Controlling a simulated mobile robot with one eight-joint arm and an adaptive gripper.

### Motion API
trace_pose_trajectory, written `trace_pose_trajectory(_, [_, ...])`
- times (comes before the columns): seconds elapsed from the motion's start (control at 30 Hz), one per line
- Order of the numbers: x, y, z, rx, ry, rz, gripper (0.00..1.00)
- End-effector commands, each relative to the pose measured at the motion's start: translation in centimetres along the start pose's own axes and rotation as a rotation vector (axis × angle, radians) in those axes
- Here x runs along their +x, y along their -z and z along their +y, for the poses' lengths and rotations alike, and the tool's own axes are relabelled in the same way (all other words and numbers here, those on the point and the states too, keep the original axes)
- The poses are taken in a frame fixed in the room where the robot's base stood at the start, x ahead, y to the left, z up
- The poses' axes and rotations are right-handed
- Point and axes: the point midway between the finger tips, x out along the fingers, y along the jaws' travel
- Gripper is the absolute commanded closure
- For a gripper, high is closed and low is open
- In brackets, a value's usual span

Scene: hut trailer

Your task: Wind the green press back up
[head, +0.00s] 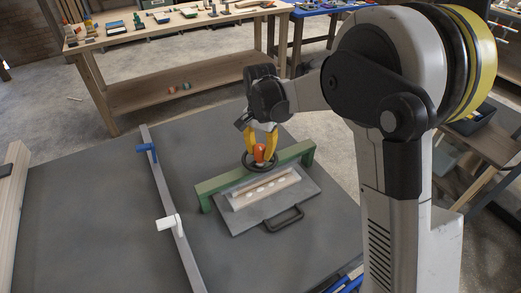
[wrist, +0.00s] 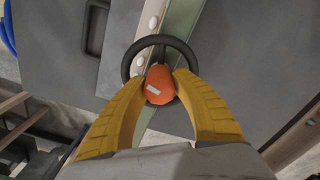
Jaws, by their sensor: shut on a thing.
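The green press (head: 211,185) stands on the grey tabletop as a green frame with a crossbeam; part of its green beam also shows in the wrist view (wrist: 182,22). A dark ring-shaped handwheel (head: 246,163) with an orange hub (wrist: 159,85) sits on top of the beam. My gripper (head: 264,150) points down from above, its yellow fingers closed on the orange hub, inside the wheel's ring (wrist: 133,57) in the wrist view. Under the beam lies a grey plate (head: 246,220) with a dark handle (head: 285,219), carrying a pale strip with several white ovals (head: 265,189).
A long rail (head: 172,205) with a blue clamp (head: 146,148) and a white clamp (head: 168,222) runs left of the press. The tabletop (head: 95,220) left of it is mostly clear. A wooden bench (head: 180,82) with small items stands behind.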

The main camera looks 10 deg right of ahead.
Motion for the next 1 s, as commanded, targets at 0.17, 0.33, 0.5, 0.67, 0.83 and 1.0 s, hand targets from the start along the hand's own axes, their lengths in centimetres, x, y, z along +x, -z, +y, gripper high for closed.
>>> trace_pose_trajectory(0.17, [0.0, -0.05, -0.01, -0.165, -0.001, -0.001, 0.99])
trace_pose_trajectory(0.33, [0.01, -0.05, -0.06, -0.326, -0.001, -0.001, 0.99])
trace_pose_trajectory(0.5, [0.01, -0.07, -0.11, -0.487, -0.001, -0.001, 0.99])
trace_pose_trajectory(0.67, [0.02, -0.09, -0.14, -0.639, -0.001, -0.001, 0.99])
trace_pose_trajectory(0.83, [0.02, -0.12, -0.17, -0.8, -0.001, -0.001, 0.99])
trace_pose_trajectory(1.0, [0.03, -0.17, -0.19, -0.962, -0.001, -0.001, 0.99])
